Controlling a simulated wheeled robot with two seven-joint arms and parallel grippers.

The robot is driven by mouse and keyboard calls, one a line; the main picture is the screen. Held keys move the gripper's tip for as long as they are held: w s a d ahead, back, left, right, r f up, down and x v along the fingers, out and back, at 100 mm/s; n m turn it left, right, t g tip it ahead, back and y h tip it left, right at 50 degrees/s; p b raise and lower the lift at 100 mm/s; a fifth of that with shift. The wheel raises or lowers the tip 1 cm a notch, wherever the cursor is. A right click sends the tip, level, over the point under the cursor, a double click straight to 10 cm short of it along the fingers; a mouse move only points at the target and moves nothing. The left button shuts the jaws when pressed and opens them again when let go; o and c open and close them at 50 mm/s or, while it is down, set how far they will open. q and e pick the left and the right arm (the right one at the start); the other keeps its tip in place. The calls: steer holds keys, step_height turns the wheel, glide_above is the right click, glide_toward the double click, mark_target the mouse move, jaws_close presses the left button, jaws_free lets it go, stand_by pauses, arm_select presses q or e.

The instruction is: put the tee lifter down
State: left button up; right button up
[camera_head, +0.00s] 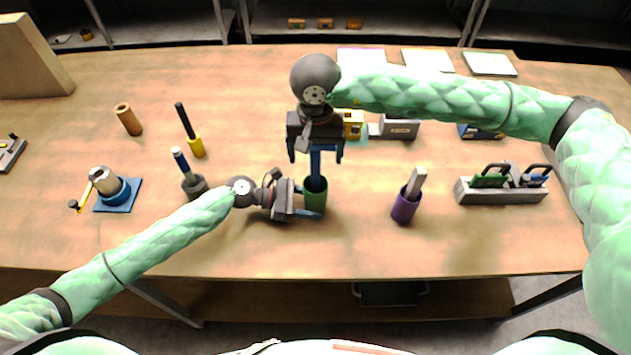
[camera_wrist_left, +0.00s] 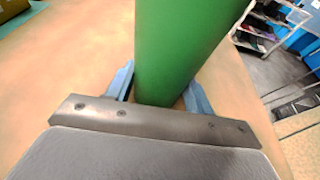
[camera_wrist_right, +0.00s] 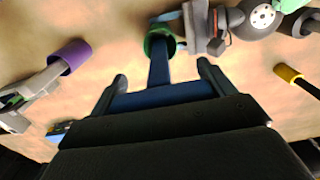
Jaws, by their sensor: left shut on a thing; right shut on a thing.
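The tee lifter is a blue T-shaped tool (camera_head: 316,165). Its crossbar shows between my right fingers in the right wrist view (camera_wrist_right: 165,96). My right gripper (camera_head: 315,154) is shut on it from above, and its stem points down into a green cup (camera_head: 315,196). The stem's lower end is hidden in the cup. My left gripper (camera_head: 311,202) is shut on the green cup from the left side. The cup also fills the middle of the left wrist view (camera_wrist_left: 180,45), between the blue fingers.
A purple cup (camera_head: 404,208) with a grey tool stands to the right. A grey rack (camera_head: 500,192) is farther right. A dark cup (camera_head: 194,186) with a blue-handled tool is on the left, near a yellow-and-black tool (camera_head: 197,147). The front of the table is clear.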

mark_target(316, 180)
steer(key=shift+f, duration=5.15)
steer(key=shift+f, duration=0.15)
steer(key=o, duration=1.2)
steer(key=shift+o, duration=0.2)
step_height(316, 180, up, 12)
steer(key=shift+r, duration=0.15)
arm_select(q)
steer(key=o, duration=0.9)
steer(key=shift+c, duration=0.2)
